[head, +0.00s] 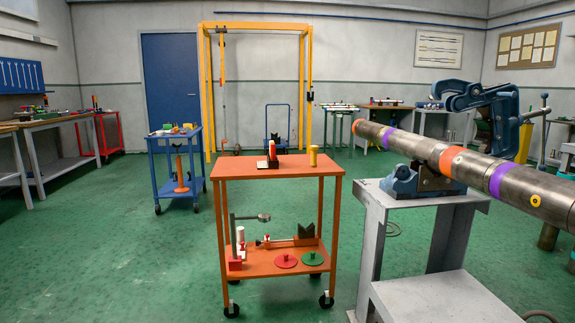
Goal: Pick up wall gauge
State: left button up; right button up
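An orange cart (230,171) stands ahead of me. On its top, near the middle of the back edge, is a small upright red-and-white item (272,150) with a pale flat piece (262,164) beside it. A small dark block (282,151) is right behind them. A yellow cylinder (313,155) stands upright to their right. One of these may be the wall gauge, but they are too small to tell which. Neither of my grippers shows in the head view.
A steel pipe (425,148) with purple and orange bands rests in a vise (412,182) on a grey stand (378,200) at the right. A blue cart (172,141) stands behind left. The orange cart's lower shelf (262,258) holds several tools. The green floor at front left is clear.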

aim_at(314, 149)
jog(key=i+j+z, duration=0.1)
jog(key=z, duration=0.3)
jog(key=i+j+z, duration=0.15)
jog(key=z, duration=0.95)
jog(key=u, duration=1.25)
jog(key=i, duration=0.25)
jog(key=z, duration=0.05)
